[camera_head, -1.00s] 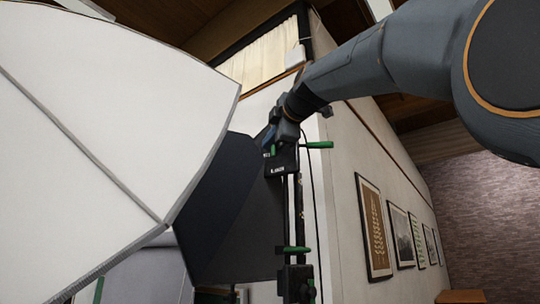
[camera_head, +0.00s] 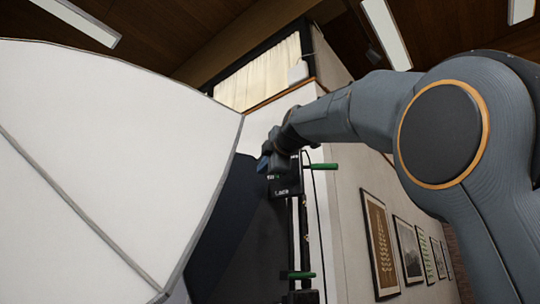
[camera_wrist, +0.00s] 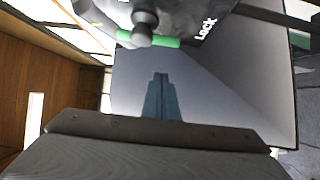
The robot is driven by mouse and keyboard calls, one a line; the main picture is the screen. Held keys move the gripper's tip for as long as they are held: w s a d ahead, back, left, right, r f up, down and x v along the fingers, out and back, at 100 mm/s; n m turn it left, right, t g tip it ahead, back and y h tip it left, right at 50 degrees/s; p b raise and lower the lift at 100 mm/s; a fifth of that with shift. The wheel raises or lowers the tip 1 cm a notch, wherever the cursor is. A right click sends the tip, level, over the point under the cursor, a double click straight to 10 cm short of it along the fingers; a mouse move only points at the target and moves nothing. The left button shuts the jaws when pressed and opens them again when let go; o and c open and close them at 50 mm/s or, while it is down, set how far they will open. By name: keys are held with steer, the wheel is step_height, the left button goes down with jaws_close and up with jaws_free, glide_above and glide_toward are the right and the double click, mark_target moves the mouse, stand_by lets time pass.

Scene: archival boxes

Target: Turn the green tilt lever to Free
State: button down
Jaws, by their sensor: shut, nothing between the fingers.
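A black bracket with small white lettering (camera_head: 285,186) sits at the top of a dark stand. A green bar (camera_head: 322,166) sticks out to its right. In the wrist view, a green lever (camera_wrist: 165,42) lies across a grey round knob on a dark part at the top edge. The word "Lock" shows just right of it; no "Free" label can be read. My gripper (camera_wrist: 162,80) is shut and empty, its bluish fingertips apart from the lever in the picture. In the head view my gripper (camera_head: 264,162) is at the bracket's upper left, partly hiding it; contact cannot be told.
A big white softbox (camera_head: 100,150) fills the left, with its dark side (camera_head: 235,240) next to the stand. A lower green handle (camera_head: 300,275) is on the stand's pole. A wall with framed pictures (camera_head: 380,245) stands behind on the right.

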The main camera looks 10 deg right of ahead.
steer(key=shift+w+d+p, duration=0.3)
steer(key=shift+w+d, duration=0.05)
steer(key=shift+d, duration=0.6)
steer(key=shift+w+d+p, duration=0.25)
steer(key=shift+w+d, duration=0.05)
steer(key=shift+d, duration=0.6)
steer(key=shift+a+r+p, duration=0.1)
steer(key=shift+p, duration=0.3)
